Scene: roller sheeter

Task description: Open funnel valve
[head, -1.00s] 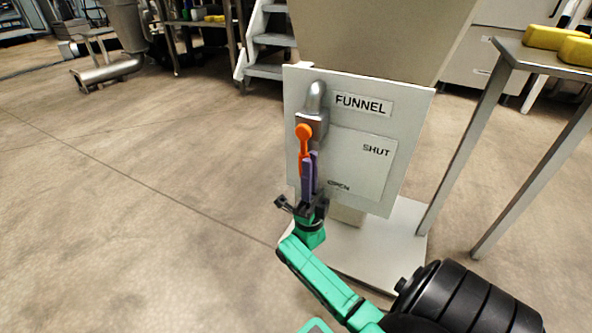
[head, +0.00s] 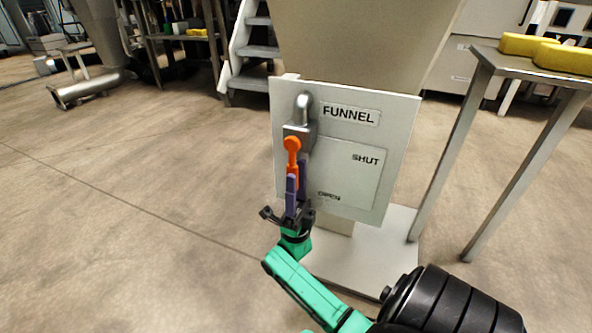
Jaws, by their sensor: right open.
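The funnel valve (head: 301,126) is a grey metal pipe and block on a white panel (head: 389,205) labelled FUNNEL, with SHUT marked higher and OPEN lower on its plate. Its orange handle (head: 292,147) hangs down from the block, close to vertical. My right gripper (head: 297,170) comes up from below, and its two purple fingers are apart, at the handle's lower part. The fingers hide the handle's lower end; I cannot tell whether they touch it. My left gripper is not in view.
The panel stands on a pale base plate (head: 385,262) below a large beige funnel body (head: 365,45). A metal table (head: 530,70) with yellow blocks (head: 525,44) stands at the right. Grey steps (head: 258,52) are behind. Open floor lies to the left.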

